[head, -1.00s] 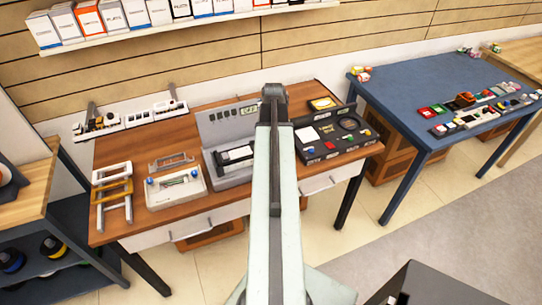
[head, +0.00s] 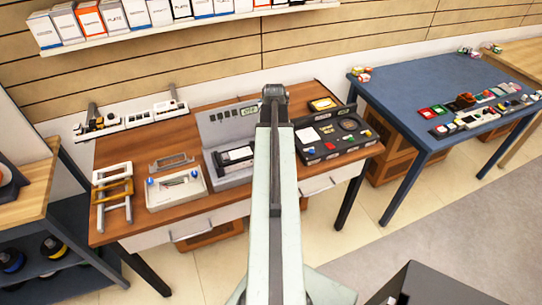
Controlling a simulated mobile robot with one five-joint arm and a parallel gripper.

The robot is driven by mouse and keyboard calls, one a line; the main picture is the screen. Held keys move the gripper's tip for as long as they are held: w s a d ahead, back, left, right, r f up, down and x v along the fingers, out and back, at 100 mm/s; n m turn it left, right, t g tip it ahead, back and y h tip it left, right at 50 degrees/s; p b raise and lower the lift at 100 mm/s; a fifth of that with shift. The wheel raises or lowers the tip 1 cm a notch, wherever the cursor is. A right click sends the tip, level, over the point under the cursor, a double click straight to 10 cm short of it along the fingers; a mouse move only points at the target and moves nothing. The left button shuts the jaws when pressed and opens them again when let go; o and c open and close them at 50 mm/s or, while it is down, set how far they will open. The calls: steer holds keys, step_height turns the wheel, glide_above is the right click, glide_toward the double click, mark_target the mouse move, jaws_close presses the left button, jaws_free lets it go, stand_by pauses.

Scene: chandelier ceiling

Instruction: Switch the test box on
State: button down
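A grey box with a raised back panel (head: 228,123) stands in the middle of the brown wooden table; it looks like the test box. Its panel carries small dark markings and a small display-like window (head: 248,111). A black-and-white part (head: 235,156) lies in its lower bed. No switch can be made out at this size. My pale arm reaches forward up the middle of the view, covering the area just right of the box. The arm ends in a dark joint at the top. My gripper's fingers do not show.
A white tray (head: 174,190) and a rack (head: 112,196) are left of the grey box. A black tray (head: 335,138) of coloured parts is to its right. A blue table (head: 420,92) with small items stands at right. Open floor (head: 440,210) lies in front.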

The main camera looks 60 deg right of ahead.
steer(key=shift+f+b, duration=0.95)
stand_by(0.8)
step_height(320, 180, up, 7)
steer(key=p, duration=0.7)
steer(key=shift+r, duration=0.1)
